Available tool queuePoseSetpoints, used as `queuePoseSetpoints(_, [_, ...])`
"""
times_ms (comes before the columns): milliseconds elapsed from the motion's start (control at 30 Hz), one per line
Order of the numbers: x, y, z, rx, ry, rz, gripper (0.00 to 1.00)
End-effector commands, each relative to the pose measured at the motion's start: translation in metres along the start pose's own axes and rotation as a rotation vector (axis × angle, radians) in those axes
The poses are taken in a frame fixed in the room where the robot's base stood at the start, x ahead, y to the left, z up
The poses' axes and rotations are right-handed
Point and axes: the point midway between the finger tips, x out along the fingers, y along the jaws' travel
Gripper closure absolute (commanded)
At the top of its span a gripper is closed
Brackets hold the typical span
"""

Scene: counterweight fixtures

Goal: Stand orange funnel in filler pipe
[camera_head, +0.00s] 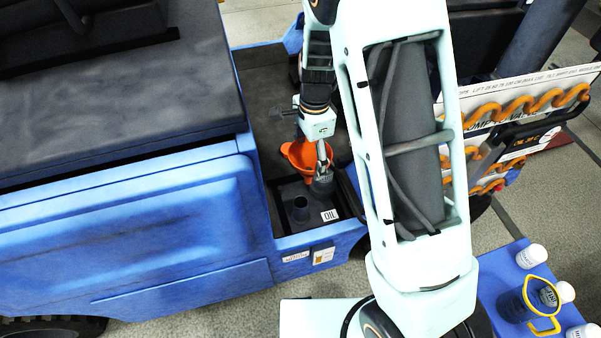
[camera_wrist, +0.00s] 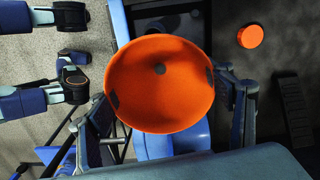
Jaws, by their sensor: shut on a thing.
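The orange funnel (camera_head: 299,158) is in the grip of my gripper (camera_head: 320,160), above the dark bay at the corner of the blue vehicle. In the wrist view the funnel (camera_wrist: 160,85) is seen into its wide bowl, with a small dark hole in it, and a finger lies at each side. A short dark upright pipe (camera_head: 301,208), likely the filler pipe, stands in the bay, below the funnel in the picture and apart from it. A white OIL label (camera_head: 329,215) is beside the pipe. The funnel's spout is hidden.
The blue vehicle body (camera_head: 160,215) walls the bay on the left. A rack with orange hooks (camera_head: 515,108) stands at the right. A blue table at lower right holds a yellow-handled jug (camera_head: 530,303) and white-capped containers. An orange disc (camera_wrist: 250,36) shows in the wrist view.

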Motion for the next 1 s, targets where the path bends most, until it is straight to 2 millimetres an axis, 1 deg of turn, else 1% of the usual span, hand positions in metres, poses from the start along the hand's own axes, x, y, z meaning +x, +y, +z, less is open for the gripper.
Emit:
queuePoseSetpoints(33, [0.011, 0.002, 0.007, 0.078, 0.004, 0.007, 0.51])
queuePoseSetpoints(200, [0.038, 0.006, 0.021, 0.335, 0.020, 0.003, 0.51])
queuePoseSetpoints(300, [0.048, 0.007, 0.024, 0.434, 0.028, -0.001, 0.51])
queuePoseSetpoints(400, [0.053, 0.009, 0.027, 0.492, 0.032, -0.003, 0.51])
queuePoseSetpoints(567, [0.061, 0.009, 0.028, 0.519, 0.034, -0.005, 0.51])
queuePoseSetpoints(800, [0.078, 0.009, 0.027, 0.516, 0.033, -0.005, 0.51])
queuePoseSetpoints(1000, [0.081, 0.009, 0.027, 0.515, 0.033, -0.005, 0.51])
